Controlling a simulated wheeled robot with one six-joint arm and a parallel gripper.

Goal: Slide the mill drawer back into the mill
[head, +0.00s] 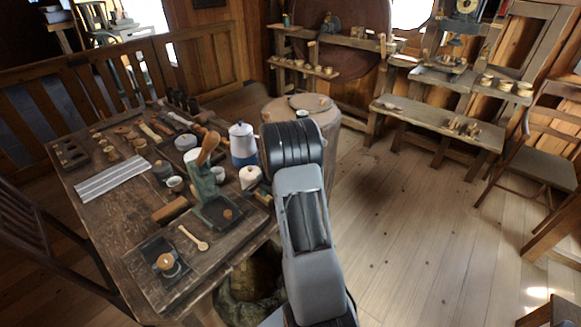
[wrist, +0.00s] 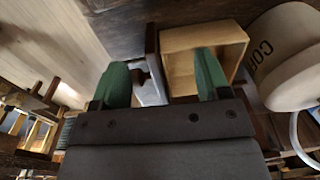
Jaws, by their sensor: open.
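In the wrist view, the mill drawer (wrist: 205,38) appears as an open-topped box of light wood, empty inside, with a darker front edge on its left. A small dark knob (wrist: 141,76) sits at that front. My gripper (wrist: 162,60) is open. Its left green fingertip is beyond the knob and its right one overlaps the box's near side, so the drawer front and knob lie between them. I see no clear grip or contact. The mill body cannot be made out. In the head view my arm hides the gripper and the drawer.
A cream canister (wrist: 290,60) with dark lettering stands close right of the drawer in the wrist view. In the head view, the wooden table (head: 110,215) is crowded with a blue-and-white pot (head: 242,145), a green stand (head: 212,195) and a striped cloth (head: 113,178).

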